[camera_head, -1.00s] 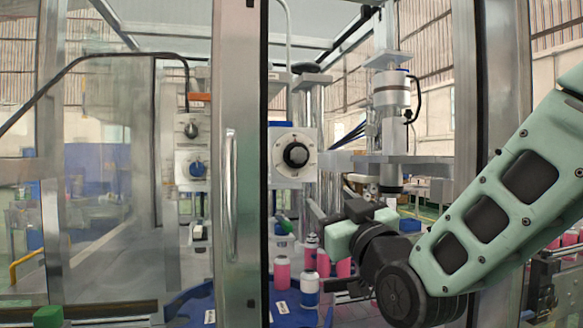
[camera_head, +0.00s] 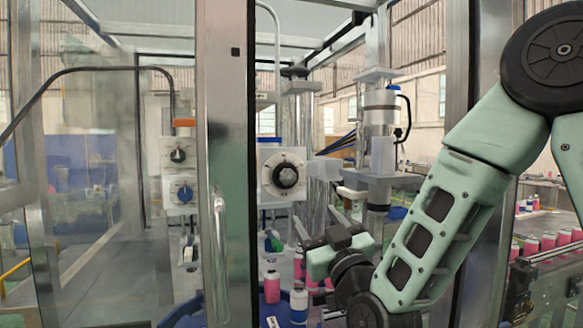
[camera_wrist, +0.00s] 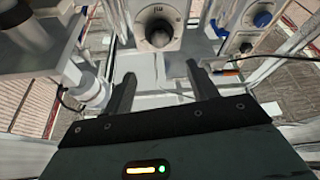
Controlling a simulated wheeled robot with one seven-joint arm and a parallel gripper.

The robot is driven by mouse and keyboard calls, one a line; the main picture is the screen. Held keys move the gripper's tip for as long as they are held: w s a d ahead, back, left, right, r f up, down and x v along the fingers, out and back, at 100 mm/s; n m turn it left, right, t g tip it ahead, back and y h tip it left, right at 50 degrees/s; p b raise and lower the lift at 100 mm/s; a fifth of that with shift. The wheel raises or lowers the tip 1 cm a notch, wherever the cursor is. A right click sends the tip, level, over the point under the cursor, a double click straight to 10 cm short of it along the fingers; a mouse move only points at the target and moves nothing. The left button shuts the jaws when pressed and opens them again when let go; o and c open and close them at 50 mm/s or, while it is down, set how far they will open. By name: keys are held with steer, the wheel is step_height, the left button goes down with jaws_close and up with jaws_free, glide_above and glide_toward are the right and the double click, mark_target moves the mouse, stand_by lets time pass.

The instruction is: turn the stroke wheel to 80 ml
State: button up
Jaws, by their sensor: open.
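The stroke wheel is a black round knob (camera_head: 285,176) on a white square plate with scale marks, inside the machine. It also shows at the top of the wrist view (camera_wrist: 158,34); its scale is too small to read. My gripper (camera_head: 316,226) is below and slightly right of the wheel in the head view. In the wrist view its two fingers (camera_wrist: 160,74) are spread apart with nothing between them, pointing toward the panel below the wheel. They are apart from the wheel.
A black knob (camera_head: 178,155) and a blue knob (camera_head: 184,193) are on panels to the left, behind the door frame (camera_head: 224,130). A vertical metal cylinder unit (camera_head: 379,115) stands right of the wheel. Pink bottles (camera_head: 272,288) stand on a blue table below.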

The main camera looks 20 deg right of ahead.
mark_target(289, 179)
steer(key=p+x, duration=0.6)
steer(key=x, duration=0.7)
steer(key=shift+w+d+r, duration=0.1)
steer(key=shift+r, duration=0.05)
steer(key=shift+w+r, duration=0.1)
steer(key=shift+w, duration=0.55)
steer(key=c, duration=1)
